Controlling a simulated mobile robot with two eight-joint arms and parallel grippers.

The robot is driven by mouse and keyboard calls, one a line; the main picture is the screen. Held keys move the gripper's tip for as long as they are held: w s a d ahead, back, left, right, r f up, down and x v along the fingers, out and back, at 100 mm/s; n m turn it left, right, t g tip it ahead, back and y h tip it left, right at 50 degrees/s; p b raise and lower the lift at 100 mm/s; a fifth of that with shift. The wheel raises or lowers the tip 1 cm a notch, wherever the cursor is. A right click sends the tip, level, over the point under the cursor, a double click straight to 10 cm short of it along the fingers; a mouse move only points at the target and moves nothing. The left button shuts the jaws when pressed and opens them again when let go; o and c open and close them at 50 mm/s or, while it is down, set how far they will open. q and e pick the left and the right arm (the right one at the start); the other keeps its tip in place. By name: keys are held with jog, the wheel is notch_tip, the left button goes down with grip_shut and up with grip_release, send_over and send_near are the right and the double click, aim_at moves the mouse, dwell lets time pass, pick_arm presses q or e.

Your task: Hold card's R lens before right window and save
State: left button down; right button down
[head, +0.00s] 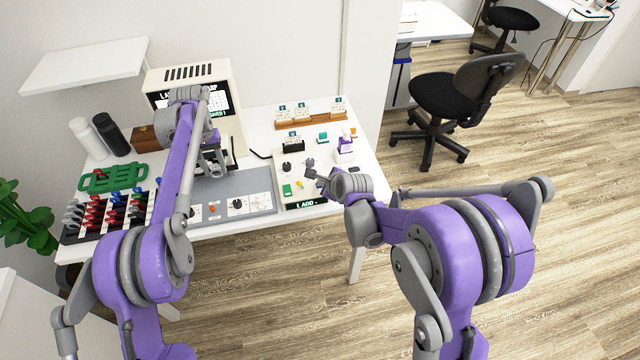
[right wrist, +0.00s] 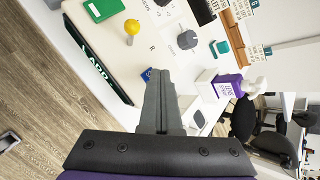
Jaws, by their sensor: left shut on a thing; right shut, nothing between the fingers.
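My left gripper (head: 213,158) is shut at the front of the beige instrument (head: 236,108). The thing in it is mostly hidden by the hand and arm; I take it to be the card, but its R lens cannot be made out. The windows are hidden too. My right gripper (head: 310,166) is shut and empty above the control panel (head: 305,193). Its closed fingers also show in the right wrist view (right wrist: 160,76). The panel has a green button (right wrist: 104,8) and a yellow knob (right wrist: 132,27).
A wooden rack (head: 310,122) of cards stands at the back. A black stand (head: 293,147) holds another card. A lens spray bottle (head: 345,150) and a teal box (head: 322,137) stand right. A green tray (head: 112,178) and a rack of red and grey pieces (head: 105,212) are left.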

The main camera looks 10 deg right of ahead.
dwell(0.3)
jog(key=shift+r, duration=0.8)
jog(key=shift+r, duration=0.1)
jog(key=shift+r, duration=2.4)
jog(key=v, duration=1.2)
